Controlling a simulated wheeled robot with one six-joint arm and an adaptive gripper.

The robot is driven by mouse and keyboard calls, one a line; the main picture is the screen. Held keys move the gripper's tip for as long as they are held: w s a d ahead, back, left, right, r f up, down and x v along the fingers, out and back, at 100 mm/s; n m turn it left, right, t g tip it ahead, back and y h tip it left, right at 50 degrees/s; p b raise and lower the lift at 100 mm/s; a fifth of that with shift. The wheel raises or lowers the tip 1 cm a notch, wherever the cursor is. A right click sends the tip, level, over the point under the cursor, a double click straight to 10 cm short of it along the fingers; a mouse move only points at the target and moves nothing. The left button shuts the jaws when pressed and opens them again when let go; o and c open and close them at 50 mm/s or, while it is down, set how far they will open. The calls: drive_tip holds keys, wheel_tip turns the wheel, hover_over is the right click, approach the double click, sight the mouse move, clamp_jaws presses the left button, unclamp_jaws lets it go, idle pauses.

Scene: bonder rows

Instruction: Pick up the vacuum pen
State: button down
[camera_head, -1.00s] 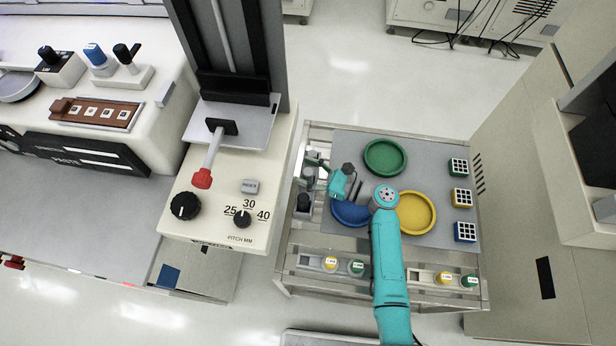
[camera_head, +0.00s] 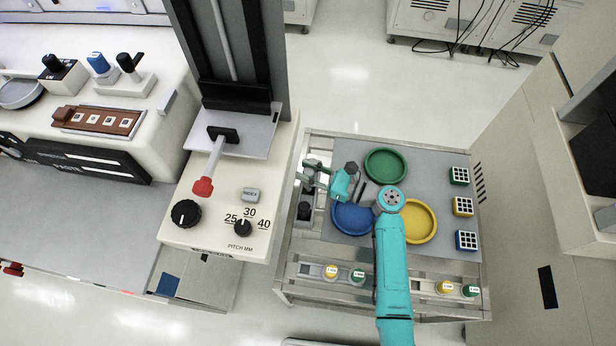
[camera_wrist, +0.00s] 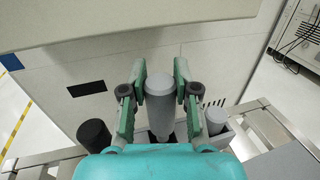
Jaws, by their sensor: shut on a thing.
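A light grey cylindrical tool (camera_wrist: 160,98), by its shape the vacuum pen, stands upright between the fingers of my gripper (camera_wrist: 160,78) in the wrist view. The green fingers are shut on it from both sides. Its lower end is hidden by my wrist, so I cannot tell whether it is clear of the rack. The rack (camera_head: 296,222) is at the left edge of the cart in the head view, with my gripper (camera_head: 312,174) over its far part. A black-topped tool (camera_wrist: 94,134) and another grey tool (camera_wrist: 215,118) stand on either side in the wrist view.
The cart's grey mat (camera_head: 345,145) bears a green dish (camera_head: 385,149), a blue dish (camera_head: 350,218) and a yellow dish (camera_head: 430,222). Several small gridded blocks line its right side. A machine with a lever (camera_head: 208,172) stands close left of the cart.

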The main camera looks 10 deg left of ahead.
wheel_tip(320, 180, up, 14)
drive_tip(key=shift+f, duration=0.25)
idle(0.3)
drive_tip(key=c, duration=1.7)
unclamp_jaws()
clamp_jaws()
